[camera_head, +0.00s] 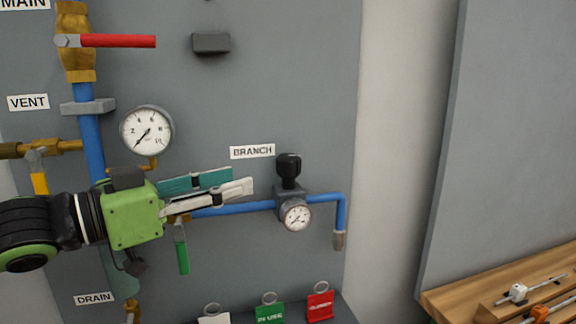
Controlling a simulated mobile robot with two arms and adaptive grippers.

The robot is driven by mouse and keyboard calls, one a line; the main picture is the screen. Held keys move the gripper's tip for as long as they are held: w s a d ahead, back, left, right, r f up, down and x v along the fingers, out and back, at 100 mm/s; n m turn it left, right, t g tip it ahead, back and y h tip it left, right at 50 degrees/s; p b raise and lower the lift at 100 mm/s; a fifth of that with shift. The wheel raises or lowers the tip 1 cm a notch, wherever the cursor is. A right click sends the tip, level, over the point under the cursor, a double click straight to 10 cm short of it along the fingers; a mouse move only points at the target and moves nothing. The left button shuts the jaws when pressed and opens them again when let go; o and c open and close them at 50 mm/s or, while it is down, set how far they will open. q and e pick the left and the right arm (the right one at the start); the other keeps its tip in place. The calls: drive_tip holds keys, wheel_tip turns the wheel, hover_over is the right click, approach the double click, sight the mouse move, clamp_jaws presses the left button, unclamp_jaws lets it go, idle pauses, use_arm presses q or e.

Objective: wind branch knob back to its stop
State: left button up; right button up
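The branch knob (289,166) is black and stands upright on a grey regulator body on the blue branch pipe (325,198), right of the BRANCH label (252,151). A small round gauge (296,215) sits below it, its needle toward the lower left. My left gripper (243,180) comes in from the left in front of the panel. Its teal-faced and white fingers point right toward the knob and look apart, with nothing between them. The fingertips are left of the knob and do not touch it. My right gripper is not in view.
A larger gauge (146,131) and a red lever (118,41) are at upper left. A green lever (182,253) hangs below my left gripper. Several tags, one green (269,312), stand along the bottom. A wooden bench (455,298) is at lower right. Panel above the knob is clear.

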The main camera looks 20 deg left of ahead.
sight(280, 170)
use_arm(q)
drive_tip(key=p+x, duration=0.1)
drive_tip(key=x, duration=0.4)
drive_tip(key=shift+w+r+p, duration=0.1)
drive_tip(key=shift+w+p, duration=0.1)
drive_tip(key=shift+p, duration=0.15)
drive_tip(key=p+x, duration=0.2)
drive_tip(key=x, duration=0.4)
drive_tip(key=shift+w+d, duration=0.1)
drive_tip(key=shift+w, duration=0.1)
drive_tip(key=shift+w+d, duration=0.25)
drive_tip(key=shift+w, duration=0.2)
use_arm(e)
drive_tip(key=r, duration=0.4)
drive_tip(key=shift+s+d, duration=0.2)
use_arm(q)
drive_tip(key=shift+c, duration=0.4)
drive_tip(key=c, duration=0.8)
drive_tip(key=shift+d+f, duration=0.1)
drive_tip(key=shift+f, duration=0.1)
